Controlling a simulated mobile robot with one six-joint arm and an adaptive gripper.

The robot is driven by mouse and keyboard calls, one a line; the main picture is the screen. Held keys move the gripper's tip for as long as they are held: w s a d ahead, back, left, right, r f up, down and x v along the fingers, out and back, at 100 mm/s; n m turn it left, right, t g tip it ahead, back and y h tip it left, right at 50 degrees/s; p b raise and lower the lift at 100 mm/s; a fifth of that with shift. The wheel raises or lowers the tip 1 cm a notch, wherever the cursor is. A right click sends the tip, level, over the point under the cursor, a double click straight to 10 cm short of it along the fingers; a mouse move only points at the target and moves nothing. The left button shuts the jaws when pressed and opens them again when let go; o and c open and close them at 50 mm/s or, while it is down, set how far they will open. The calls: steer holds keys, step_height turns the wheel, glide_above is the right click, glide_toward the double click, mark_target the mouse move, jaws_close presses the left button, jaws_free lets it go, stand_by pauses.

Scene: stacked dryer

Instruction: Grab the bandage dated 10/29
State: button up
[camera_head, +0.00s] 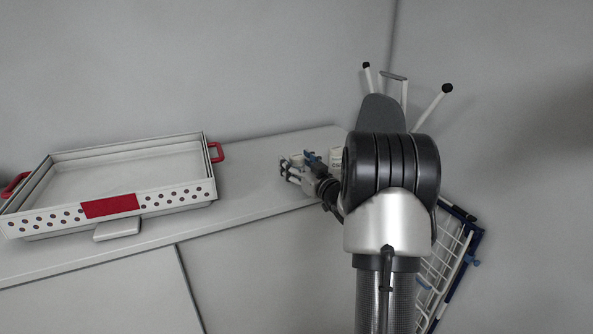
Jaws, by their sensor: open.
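A small pale item (336,158) stands on the white counter near its right end, partly hidden behind my arm. It may be a bandage pack, but it is too small to identify, and no date can be read. My gripper (284,169) is just left of it, over or near the counter, with its fingers pointing left. It is open, and nothing can be made out between the fingers. A blue part shows at the gripper's upper edge.
A white tray (205,189) with red handles and a red front label sits on the counter's (252,190) left side. A white wire rack with blue edges (458,245) stands at lower right. Clear counter lies between tray and gripper.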

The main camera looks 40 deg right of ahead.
steer(key=shift+w+d+r, duration=0.1)
steer(key=shift+w, duration=0.1)
steer(key=shift+c, duration=0.3)
steer(key=c, duration=1)
